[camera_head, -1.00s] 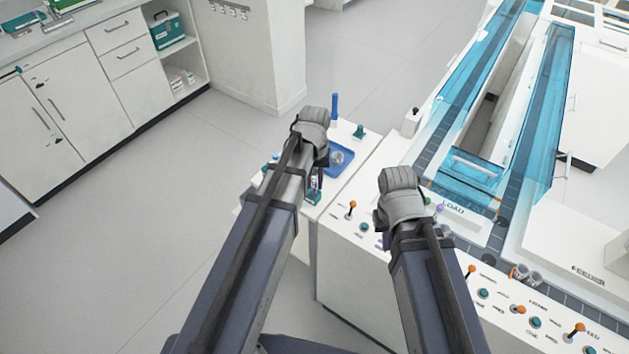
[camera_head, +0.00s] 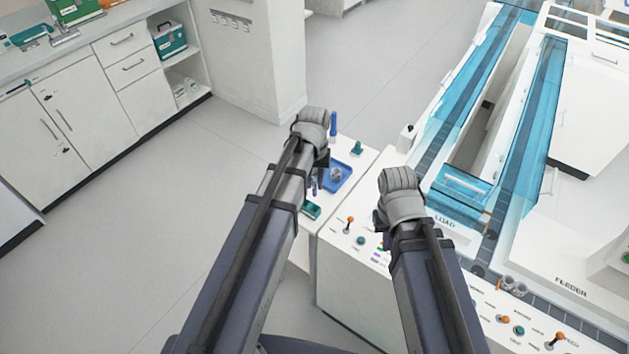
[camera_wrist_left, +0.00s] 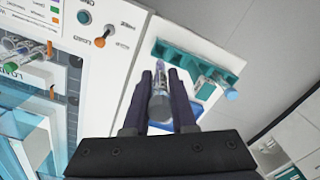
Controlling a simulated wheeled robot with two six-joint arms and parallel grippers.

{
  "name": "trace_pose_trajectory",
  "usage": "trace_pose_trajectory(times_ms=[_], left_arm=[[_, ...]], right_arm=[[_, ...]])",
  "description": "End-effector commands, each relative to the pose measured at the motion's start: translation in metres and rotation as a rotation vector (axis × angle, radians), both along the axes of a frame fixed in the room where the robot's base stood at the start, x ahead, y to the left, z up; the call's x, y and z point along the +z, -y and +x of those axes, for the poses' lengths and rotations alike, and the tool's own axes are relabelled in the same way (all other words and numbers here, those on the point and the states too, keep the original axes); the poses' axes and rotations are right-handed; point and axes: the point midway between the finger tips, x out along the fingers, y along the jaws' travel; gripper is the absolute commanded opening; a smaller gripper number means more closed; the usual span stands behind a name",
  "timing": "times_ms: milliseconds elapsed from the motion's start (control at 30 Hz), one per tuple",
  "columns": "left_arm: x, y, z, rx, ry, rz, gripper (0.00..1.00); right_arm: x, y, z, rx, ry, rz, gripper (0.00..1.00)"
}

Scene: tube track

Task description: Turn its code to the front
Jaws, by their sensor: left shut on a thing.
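My left gripper (camera_head: 323,162) is above the small white side table. In the left wrist view its two dark fingers (camera_wrist_left: 160,95) are shut on a clear tube (camera_wrist_left: 159,107), whose grey round end faces the camera. A pale patch shows farther along the tube, but I cannot make out a code. A teal rack (camera_wrist_left: 198,62) lies just beyond the tube and also shows in the head view (camera_head: 312,210). My right gripper (camera_head: 400,195) hangs over the white console; its fingers are hidden behind its wrist.
A blue tray (camera_head: 341,176), a blue upright item (camera_head: 333,124) and a teal item (camera_head: 357,148) are on the side table. The console has an orange lever (camera_head: 349,220) and knobs. The blue-covered track (camera_head: 540,100) runs along the right. Open floor is at left.

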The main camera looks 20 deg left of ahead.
Motion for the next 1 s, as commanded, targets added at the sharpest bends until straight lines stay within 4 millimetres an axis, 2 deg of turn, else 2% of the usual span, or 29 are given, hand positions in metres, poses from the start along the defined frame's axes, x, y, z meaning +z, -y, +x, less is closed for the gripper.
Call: trace_pose_trajectory(times_ms=[1000], left_arm=[[-0.038,0.000,0.000,0.000,0.000,0.000,0.00]], right_arm=[[-0.038,0.000,0.000,0.000,0.000,0.000,0.00]])
